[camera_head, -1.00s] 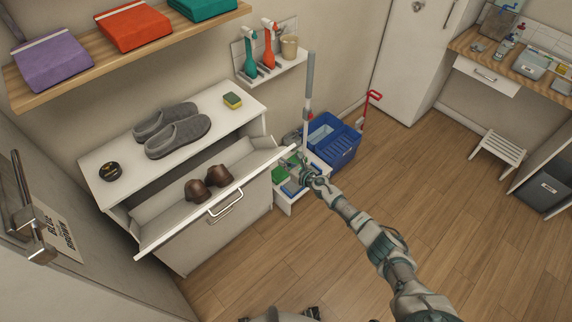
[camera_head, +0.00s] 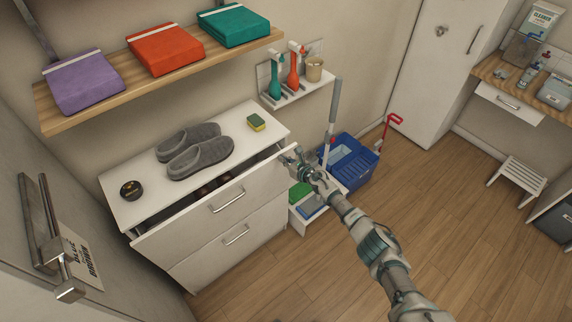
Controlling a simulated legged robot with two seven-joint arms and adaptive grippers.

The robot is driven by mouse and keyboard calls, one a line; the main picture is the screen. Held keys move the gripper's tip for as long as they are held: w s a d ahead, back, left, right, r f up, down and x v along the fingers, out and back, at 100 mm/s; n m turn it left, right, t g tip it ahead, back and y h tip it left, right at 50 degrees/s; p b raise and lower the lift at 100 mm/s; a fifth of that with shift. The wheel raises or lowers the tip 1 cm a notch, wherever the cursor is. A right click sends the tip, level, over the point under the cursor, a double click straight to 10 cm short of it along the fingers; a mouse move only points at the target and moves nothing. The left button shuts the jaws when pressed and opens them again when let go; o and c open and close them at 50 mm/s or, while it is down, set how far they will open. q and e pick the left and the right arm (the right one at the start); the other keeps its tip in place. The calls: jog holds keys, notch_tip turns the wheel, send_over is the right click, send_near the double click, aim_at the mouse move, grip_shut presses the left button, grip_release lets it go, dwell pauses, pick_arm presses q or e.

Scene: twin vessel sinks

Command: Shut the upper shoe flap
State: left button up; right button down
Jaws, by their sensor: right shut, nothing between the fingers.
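The white shoe cabinet (camera_head: 120,205) stands against the wall at the left. Its upper shoe flap (camera_head: 190,218), with a metal bar handle, is tilted a little outward, leaving a narrow dark gap along its top edge. Brown shoes (camera_head: 215,186) show only partly inside that gap. The lower flap (camera_head: 245,246) looks flush with the cabinet front. My right gripper (camera_head: 290,157) is shut and empty at the upper right corner of the upper flap; whether it touches the flap I cannot tell. My left gripper is not in view.
Grey slippers (camera_head: 200,157), a sponge (camera_head: 256,122) and a black round tin (camera_head: 131,190) lie on the cabinet top.

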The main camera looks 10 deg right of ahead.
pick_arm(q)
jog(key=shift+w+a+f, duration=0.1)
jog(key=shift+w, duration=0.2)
pick_arm(e)
jog(key=shift+w+a+r, duration=0.15)
jog(key=shift+w+a, duration=0.1)
jog(key=shift+w, duration=0.35)
jog(key=shift+a, duration=0.1)
